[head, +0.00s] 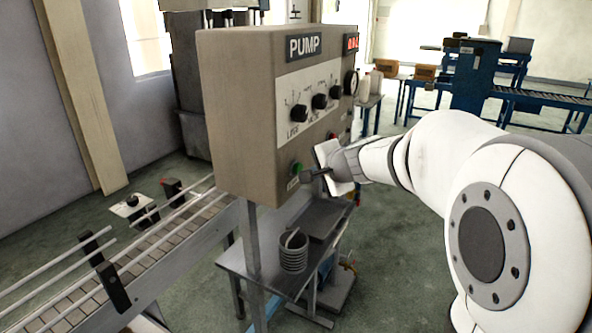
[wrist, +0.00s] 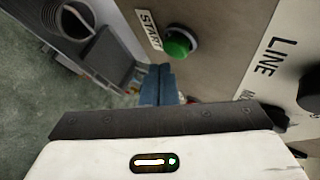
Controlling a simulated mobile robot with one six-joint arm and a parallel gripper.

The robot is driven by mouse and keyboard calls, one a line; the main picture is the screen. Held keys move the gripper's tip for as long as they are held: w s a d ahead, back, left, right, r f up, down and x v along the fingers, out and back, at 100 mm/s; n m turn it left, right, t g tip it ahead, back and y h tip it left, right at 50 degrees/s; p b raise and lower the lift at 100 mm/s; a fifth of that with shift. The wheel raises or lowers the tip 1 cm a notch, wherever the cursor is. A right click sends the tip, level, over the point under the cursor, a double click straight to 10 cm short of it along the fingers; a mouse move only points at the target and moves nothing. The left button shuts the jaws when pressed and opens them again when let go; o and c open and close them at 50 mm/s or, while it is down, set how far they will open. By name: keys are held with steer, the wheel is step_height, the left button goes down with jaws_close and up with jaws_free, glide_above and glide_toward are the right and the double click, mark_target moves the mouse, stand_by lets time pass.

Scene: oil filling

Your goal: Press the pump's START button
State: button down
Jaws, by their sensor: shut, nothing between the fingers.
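The pump panel (head: 240,130) is a beige box with a PUMP sign, several black knobs and a gauge. Its green START button (head: 297,168) is low on the front, above a small label. In the wrist view the green button (wrist: 180,43) sits beside the START label (wrist: 150,30), fully visible. My gripper (head: 305,176) is shut and empty, its fingertips close to the panel just below and right of the button. In the wrist view the fingertips (wrist: 159,70) appear just below the button. I see a small gap there; contact is not evident.
A dark knob (wrist: 310,92) and the LINE lettering are right of the button in the wrist view. Below the panel stands a metal table (head: 255,268) with a ribbed grey container (head: 293,252).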

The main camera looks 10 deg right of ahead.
steer(key=shift+a, duration=0.1)
steer(key=shift+w+a, duration=0.2)
steer(key=shift+a, duration=0.05)
steer(key=shift+w+a, duration=0.3)
steer(key=shift+a, duration=0.15)
stand_by(1.0)
stand_by(0.4)
steer(key=shift+s+d+b, duration=0.45)
steer(key=shift+s+d, duration=0.15)
steer(key=shift+d, duration=0.15)
steer(key=s+d+b, duration=0.1)
steer(key=d, duration=0.1)
steer(key=s+d+b, duration=0.1)
steer(key=s+d, duration=0.1)
stand_by(0.3)
stand_by(0.4)
